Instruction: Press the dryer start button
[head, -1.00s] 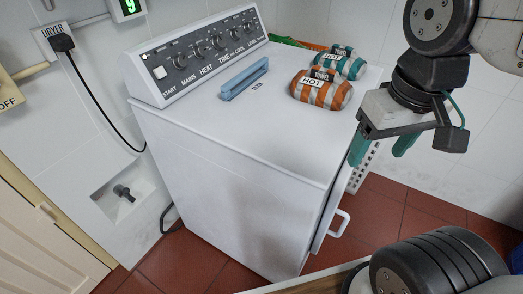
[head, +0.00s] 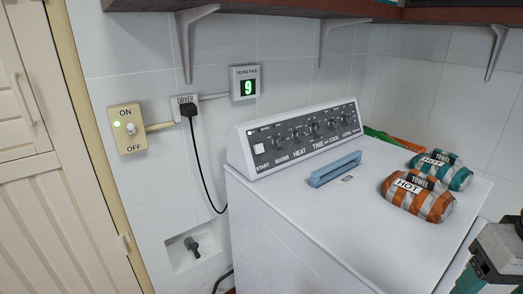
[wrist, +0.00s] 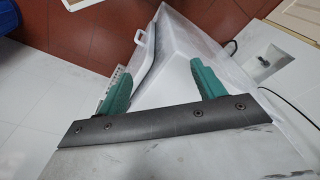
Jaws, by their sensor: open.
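The white dryer (head: 300,230) stands against the tiled wall in the head view. Its grey control panel (head: 305,137) at the back carries a square white start button (head: 259,152) at the left end, above the word START, and several dark knobs. My gripper (wrist: 160,95) is open and empty in the wrist view, its two green fingers apart, with the dryer's side and front beyond them. In the head view only part of my gripper shows at the lower right edge, well away from the button.
A wall switch (head: 127,128) shows a green light by ON. A plug (head: 188,109) sits in the DRYER socket. A display (head: 248,87) reads 9. A shelf hangs above.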

